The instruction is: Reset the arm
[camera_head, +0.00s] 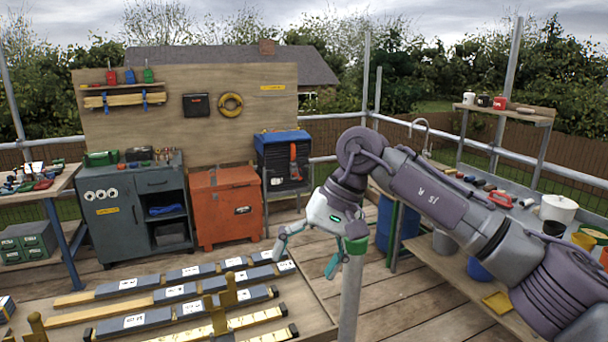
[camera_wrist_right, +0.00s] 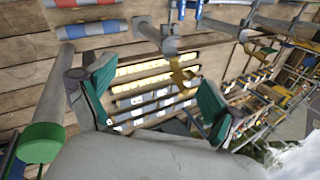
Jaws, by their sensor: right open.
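My right arm (camera_head: 430,190) comes in from the right side of the head view and bends at a raised elbow. Its gripper (camera_head: 306,258) hangs down with green-tipped fingers spread apart and nothing between them. It is beside a grey post with a green cap (camera_head: 356,246), close to the right end of the tile rows. In the right wrist view the open fingers (camera_wrist_right: 155,100) frame the batten rows beyond, with free air between. The green cap (camera_wrist_right: 42,142) shows at the lower left there. My left gripper is in neither view.
Grey tiles (camera_head: 175,292) with white labels lie in rows on wooden battens at lower left. An orange chest (camera_head: 226,206) and a grey cabinet (camera_head: 135,215) stand behind. A right-hand bench (camera_head: 455,178) carries paint pots. The deck between is partly clear.

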